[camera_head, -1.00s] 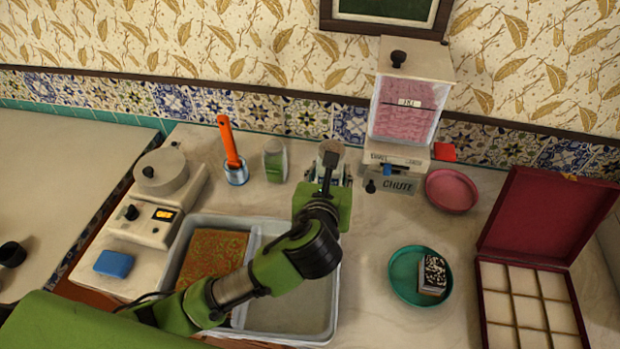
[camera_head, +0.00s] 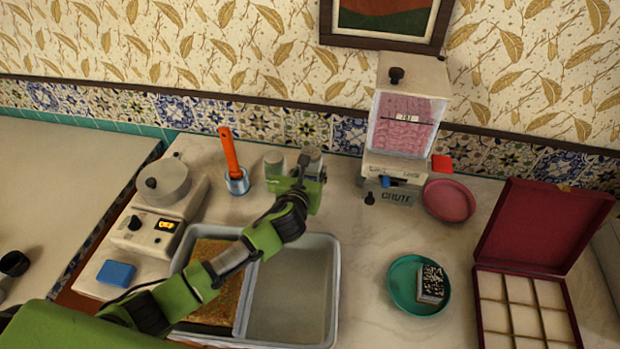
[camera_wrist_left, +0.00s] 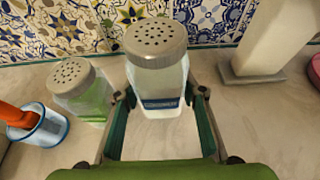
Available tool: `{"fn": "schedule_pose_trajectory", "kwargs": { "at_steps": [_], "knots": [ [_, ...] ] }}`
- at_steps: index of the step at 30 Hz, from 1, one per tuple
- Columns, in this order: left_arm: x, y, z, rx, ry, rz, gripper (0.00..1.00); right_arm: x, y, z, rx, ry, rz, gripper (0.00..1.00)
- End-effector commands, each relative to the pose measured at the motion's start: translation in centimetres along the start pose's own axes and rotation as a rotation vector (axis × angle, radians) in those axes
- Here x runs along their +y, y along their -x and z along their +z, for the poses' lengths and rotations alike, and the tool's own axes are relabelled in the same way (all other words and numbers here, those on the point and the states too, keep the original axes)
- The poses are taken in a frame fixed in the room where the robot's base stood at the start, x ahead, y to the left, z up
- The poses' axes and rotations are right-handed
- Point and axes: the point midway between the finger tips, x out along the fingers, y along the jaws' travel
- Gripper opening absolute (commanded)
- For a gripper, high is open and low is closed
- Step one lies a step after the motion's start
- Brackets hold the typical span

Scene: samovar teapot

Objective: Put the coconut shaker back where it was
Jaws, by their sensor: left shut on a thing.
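The coconut shaker (camera_head: 311,160) has a grey perforated lid, a clear body with pale contents and a dark blue label. My left gripper (camera_head: 297,183) is shut on it, with one finger on each side of its body in the left wrist view (camera_wrist_left: 158,88). The shaker is upright, just right of a similar shaker with green contents (camera_head: 273,163), which also shows in the wrist view (camera_wrist_left: 82,95). I cannot tell whether the coconut shaker's base touches the counter. My right gripper is not in view.
A cup with an orange-handled tool (camera_head: 237,182) stands left of the shakers. The chute dispenser (camera_head: 405,120) is at their right. A two-part tray (camera_head: 290,290) lies in front. A pink dish (camera_head: 449,200) and a teal plate (camera_head: 402,290) with a coated cube are further right.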

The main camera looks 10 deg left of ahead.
Motion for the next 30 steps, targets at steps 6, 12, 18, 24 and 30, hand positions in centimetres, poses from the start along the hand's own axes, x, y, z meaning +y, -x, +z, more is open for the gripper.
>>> {"fn": "schedule_pose_trajectory", "kwargs": {
  "at_steps": [6,12,18,24,30],
  "knots": [
    [0.1,-1.4,-2.5,0.002,0.001,0.0,0.1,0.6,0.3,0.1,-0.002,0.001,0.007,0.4],
    [0.2,-1.6,-3.0,-0.001,-0.001,0.0,0.1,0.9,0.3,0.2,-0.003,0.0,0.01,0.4],
    [0.2,-1.7,-3.2,-0.001,-0.001,0.0,0.1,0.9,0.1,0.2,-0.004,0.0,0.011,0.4],
    [0.2,-1.8,-3.4,0.001,-0.001,0.001,0.54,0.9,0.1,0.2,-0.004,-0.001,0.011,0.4],
    [0.2,-1.8,-3.4,0.001,-0.001,0.001,0.54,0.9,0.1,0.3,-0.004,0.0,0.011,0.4]
  ]
}}
